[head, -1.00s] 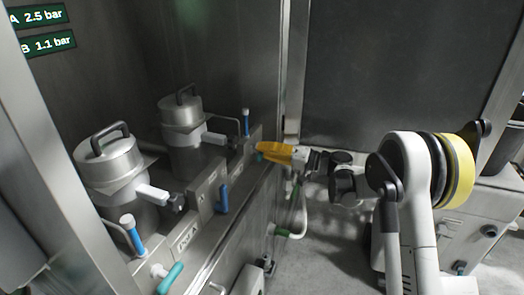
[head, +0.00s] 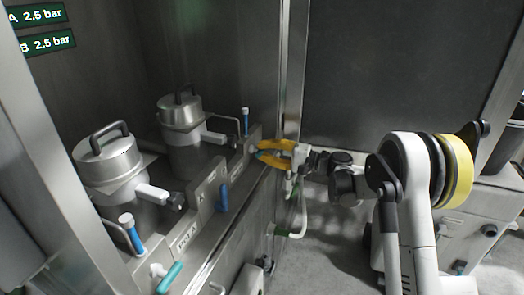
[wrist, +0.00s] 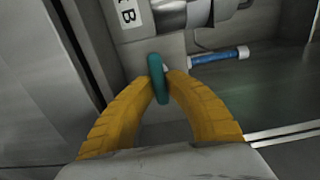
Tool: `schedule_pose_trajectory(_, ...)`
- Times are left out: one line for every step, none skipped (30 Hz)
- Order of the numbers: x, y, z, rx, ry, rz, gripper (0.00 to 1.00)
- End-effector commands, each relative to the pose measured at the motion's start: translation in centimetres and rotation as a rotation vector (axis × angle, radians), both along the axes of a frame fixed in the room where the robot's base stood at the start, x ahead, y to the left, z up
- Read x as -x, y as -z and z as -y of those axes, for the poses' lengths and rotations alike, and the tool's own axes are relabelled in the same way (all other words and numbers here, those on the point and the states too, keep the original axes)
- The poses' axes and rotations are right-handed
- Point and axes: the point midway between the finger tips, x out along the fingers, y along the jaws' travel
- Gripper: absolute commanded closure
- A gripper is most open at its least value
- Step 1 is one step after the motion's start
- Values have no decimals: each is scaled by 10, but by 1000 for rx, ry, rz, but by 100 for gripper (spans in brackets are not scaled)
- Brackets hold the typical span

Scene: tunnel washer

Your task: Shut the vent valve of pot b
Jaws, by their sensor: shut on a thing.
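Pot B (head: 188,150) is the rear steel pot with a lidded top and black handle. A teal valve handle (head: 265,154) is on the front panel to its right; it also shows in the wrist view (wrist: 158,84), below a plate marked B (wrist: 128,14). My gripper (head: 266,152) has its yellow fingers closed around this handle. In the wrist view my gripper (wrist: 158,78) has a fingertip on each side of the handle, which stands nearly upright in the picture. The valve body behind it is partly hidden.
Pot A (head: 108,168) stands nearer, with its own teal handle (head: 170,278). Blue-handled levers (head: 222,198) and (head: 245,124) rise from the panel. A display reads B 2.5 bar (head: 46,43). A steel post (head: 293,70) stands close behind my gripper.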

Motion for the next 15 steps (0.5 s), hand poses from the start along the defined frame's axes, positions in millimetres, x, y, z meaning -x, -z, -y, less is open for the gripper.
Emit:
schedule_pose_trajectory(0,0,-1,-2,0,-2,100)
schedule_pose_trajectory(0,0,-1,-2,0,-3,100)
schedule_pose_trajectory(0,0,-1,-2,0,-3,100)
schedule_pose_trajectory(0,0,-1,-2,0,-3,100)
schedule_pose_trajectory(0,0,-1,-2,0,-3,100)
schedule_pose_trajectory(0,0,-1,-2,0,-3,100)
schedule_pose_trajectory(0,0,-1,-2,0,-3,100)
schedule_pose_trajectory(0,0,-1,-2,0,-3,100)
schedule_pose_trajectory(0,0,-1,-2,0,-3,100)
schedule_pose_trajectory(0,0,-1,-2,0,-3,100)
schedule_pose_trajectory(0,0,-1,-2,0,-3,100)
schedule_pose_trajectory(0,0,-1,-2,0,-3,76)
schedule_pose_trajectory(0,0,-1,-2,0,-3,67)
schedule_pose_trajectory(0,0,-1,-2,0,-2,62)
schedule_pose_trajectory(0,0,0,-2,0,-2,62)
